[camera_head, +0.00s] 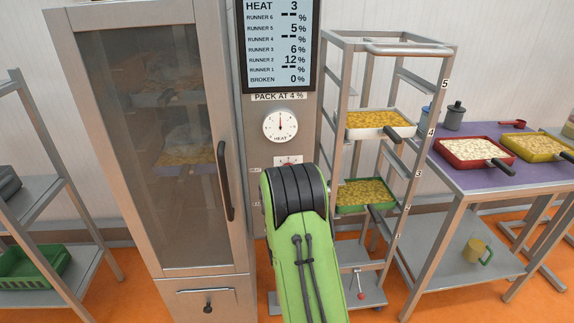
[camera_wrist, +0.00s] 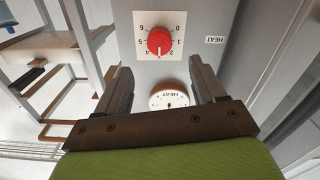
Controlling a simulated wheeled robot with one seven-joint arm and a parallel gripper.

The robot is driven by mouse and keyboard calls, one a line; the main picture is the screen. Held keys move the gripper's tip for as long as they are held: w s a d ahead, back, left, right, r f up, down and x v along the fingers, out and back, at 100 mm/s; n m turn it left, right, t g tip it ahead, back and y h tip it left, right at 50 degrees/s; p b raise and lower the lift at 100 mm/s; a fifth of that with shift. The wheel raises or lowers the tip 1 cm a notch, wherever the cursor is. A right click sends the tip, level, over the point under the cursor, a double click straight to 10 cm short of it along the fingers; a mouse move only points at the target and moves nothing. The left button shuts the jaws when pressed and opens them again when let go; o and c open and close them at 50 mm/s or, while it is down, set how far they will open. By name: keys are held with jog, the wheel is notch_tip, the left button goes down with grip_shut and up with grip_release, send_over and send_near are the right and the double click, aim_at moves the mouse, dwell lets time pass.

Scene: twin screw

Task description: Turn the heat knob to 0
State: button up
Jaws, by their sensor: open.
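The red heat knob (camera_wrist: 160,41) sits on a white square plate with numbers from 0 to 6, upside down in the wrist view. Its white mark points down in that view, at about 3. In the head view only the top of the knob plate (camera_head: 288,161) shows above my green arm. My gripper (camera_wrist: 159,66) is open and empty. Its two fingers point toward the panel, apart from each other, with the knob beyond the gap between the tips. My gripper is hidden behind my arm in the head view. The screen (camera_head: 278,45) reads HEAT 3.
A round HEAT gauge (camera_head: 280,124) is above the knob; it also shows between my fingers in the wrist view (camera_wrist: 168,97). A glass-doored cabinet (camera_head: 165,140) stands left of the panel. A rack (camera_head: 369,48) with filled trays stands close on the right, and a table (camera_head: 452,176) beyond it.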

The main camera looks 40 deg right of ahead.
jog(key=p+x, duration=0.8)
jog(key=x, duration=0.2)
jog(key=shift+p, duration=0.4)
jog(key=shift+d, duration=0.1)
jog(key=c, duration=1.1)
jog(key=shift+o, duration=0.2)
